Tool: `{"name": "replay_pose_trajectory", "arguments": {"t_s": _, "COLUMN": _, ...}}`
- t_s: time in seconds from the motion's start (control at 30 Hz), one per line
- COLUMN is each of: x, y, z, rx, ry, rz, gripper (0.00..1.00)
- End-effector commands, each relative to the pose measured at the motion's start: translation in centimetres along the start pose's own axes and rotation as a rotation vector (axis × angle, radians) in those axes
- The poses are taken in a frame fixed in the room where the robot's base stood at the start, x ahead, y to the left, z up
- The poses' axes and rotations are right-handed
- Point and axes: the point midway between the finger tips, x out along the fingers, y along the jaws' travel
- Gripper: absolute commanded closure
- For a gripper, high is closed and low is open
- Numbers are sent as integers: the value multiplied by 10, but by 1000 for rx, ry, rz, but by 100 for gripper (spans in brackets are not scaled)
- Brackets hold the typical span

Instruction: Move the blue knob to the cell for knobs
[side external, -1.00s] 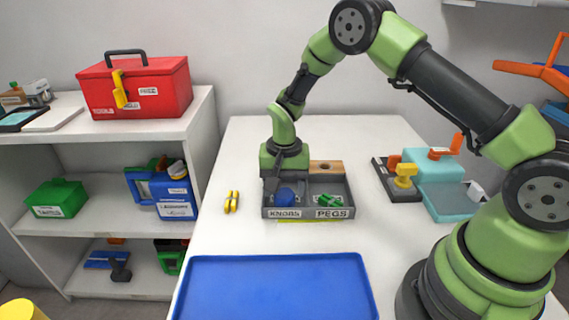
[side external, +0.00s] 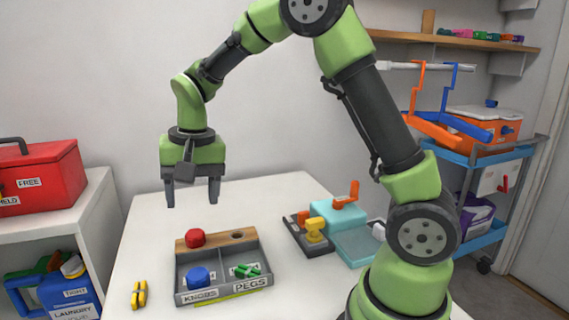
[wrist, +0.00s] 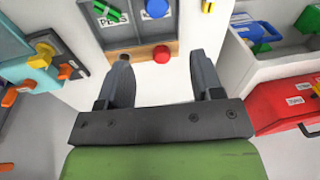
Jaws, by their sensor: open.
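The blue knob (side external: 199,276) sits in the left cell of the grey divided tray (side external: 222,291), the cell labelled KNOBS. In the wrist view the blue knob (wrist: 156,9) shows at the top edge. My gripper (side external: 192,200) is open and empty, raised above and behind the tray, with its fingers pointing down. Green pegs (side external: 246,270) lie in the right cell, labelled PEGS.
A red knob (side external: 195,238) sits on the wooden strip (side external: 217,240) behind the cells, beside a hole. A yellow clip-like item (side external: 139,294) lies left of the tray. A teal device (side external: 356,244) stands to the right. A red toolbox (side external: 42,178) is on the left shelf.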

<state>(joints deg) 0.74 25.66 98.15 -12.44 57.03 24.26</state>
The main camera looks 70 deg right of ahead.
Motion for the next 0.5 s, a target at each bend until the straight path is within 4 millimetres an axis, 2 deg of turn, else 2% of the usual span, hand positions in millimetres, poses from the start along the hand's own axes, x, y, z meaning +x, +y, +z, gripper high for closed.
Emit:
{"name": "replay_pose_trajectory", "arguments": {"t_s": 0.03, "x": -25, "y": 5, "z": 11, "rx": -28, "ry": 30, "rz": -42, "gripper": 40}}
{"name": "replay_pose_trajectory", "arguments": {"t_s": 0.2, "x": -82, "y": 29, "z": 52, "rx": -133, "ry": 120, "rz": -159, "gripper": 40}}
{"name": "replay_pose_trajectory", "arguments": {"t_s": 0.33, "x": -109, "y": 52, "z": 88, "rx": -213, "ry": 196, "rz": -241, "gripper": 40}}
{"name": "replay_pose_trajectory", "arguments": {"t_s": 0.5, "x": -121, "y": 80, "z": 128, "rx": -304, "ry": 287, "rz": -326, "gripper": 40}}
